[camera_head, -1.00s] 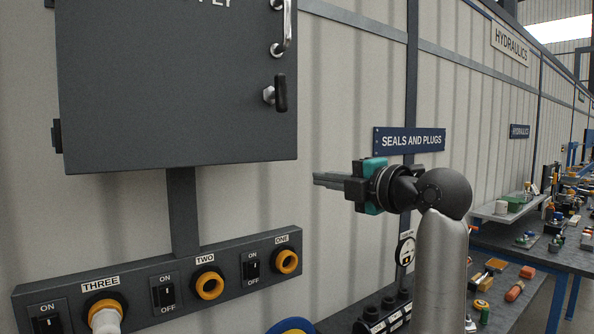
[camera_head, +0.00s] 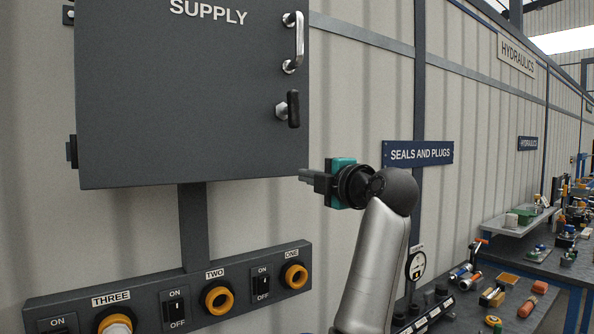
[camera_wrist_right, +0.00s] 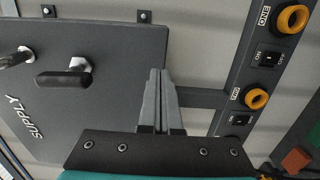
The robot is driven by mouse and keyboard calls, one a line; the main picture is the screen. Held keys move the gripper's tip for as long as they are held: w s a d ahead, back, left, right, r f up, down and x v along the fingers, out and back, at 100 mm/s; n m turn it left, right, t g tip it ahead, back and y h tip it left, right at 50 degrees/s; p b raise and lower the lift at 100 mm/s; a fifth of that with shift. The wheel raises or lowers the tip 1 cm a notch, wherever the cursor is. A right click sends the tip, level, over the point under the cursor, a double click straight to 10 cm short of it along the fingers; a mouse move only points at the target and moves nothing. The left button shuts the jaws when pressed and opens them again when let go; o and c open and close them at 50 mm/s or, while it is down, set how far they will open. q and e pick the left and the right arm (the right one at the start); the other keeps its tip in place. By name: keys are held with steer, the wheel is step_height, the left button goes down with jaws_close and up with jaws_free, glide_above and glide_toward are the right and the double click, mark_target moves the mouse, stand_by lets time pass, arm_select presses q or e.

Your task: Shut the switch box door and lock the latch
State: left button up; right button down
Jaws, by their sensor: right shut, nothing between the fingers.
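The switch box door (camera_head: 190,100) is a dark grey panel marked SUPPLY and looks shut or nearly so; I cannot tell whether it sits flush. Its black latch knob (camera_head: 293,109) stands upright at the right edge, below a chrome handle (camera_head: 299,42). In the right wrist view the latch (camera_wrist_right: 62,78) and the handle (camera_wrist_right: 14,59) show at the left. My right gripper (camera_head: 302,175) is shut and empty, just below and right of the latch, near the door's lower right corner. In the wrist view its fingers (camera_wrist_right: 158,75) lie together over the door's edge.
A socket panel (camera_head: 240,297) with orange rings and ON/OFF switches hangs below the box. A blue SEALS AND PLUGS sign (camera_head: 418,154) is on the wall behind my right arm. Benches with small parts (camera_head: 505,285) stand at the right.

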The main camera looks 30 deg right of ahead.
mark_target(286, 166)
steer(key=shift+w+p, duration=0.55)
steer(key=shift+w, duration=1.75)
steer(key=shift+r, duration=0.1)
steer(key=shift+w+a+r+n+y, duration=0.2)
steer(key=shift+w+r+n+y, duration=0.4)
steer(key=shift+w, duration=0.25)
steer(key=shift+w+r, duration=0.1)
steer(key=shift+w, duration=0.5)
steer(key=shift+w+y, duration=0.25)
steer(key=shift+y, duration=0.15)
steer(key=shift+w, duration=0.1)
steer(key=shift+a, duration=0.1)
steer(key=shift+a, duration=0.1)
